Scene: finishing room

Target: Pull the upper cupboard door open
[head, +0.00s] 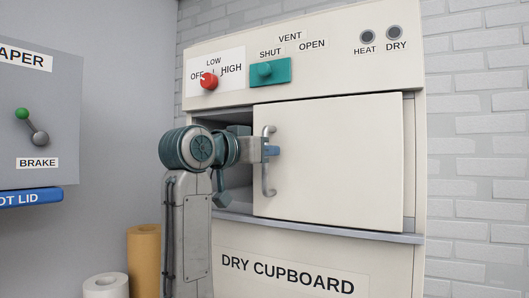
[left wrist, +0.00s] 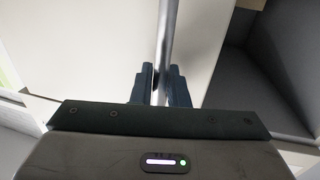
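The upper cupboard door (head: 340,165) is a cream panel on the dry cupboard. It stands partly open, its left edge swung out from the frame, and the dark inside (head: 238,180) shows to its left. Its upright grey bar handle (head: 266,186) is near that left edge. My left gripper (head: 271,151) is at the handle's middle. In the left wrist view the bar (left wrist: 169,35) runs between the two dark fingers (left wrist: 161,88), which are closed in on it from both sides. My right gripper is in neither view.
A ledge (head: 320,229) runs below the door. Above it are a red knob (head: 208,81), a teal vent slider (head: 265,70) and two dark lamps (head: 393,33). A grey panel with a brake lever (head: 32,127) and rolls (head: 144,260) stand at left.

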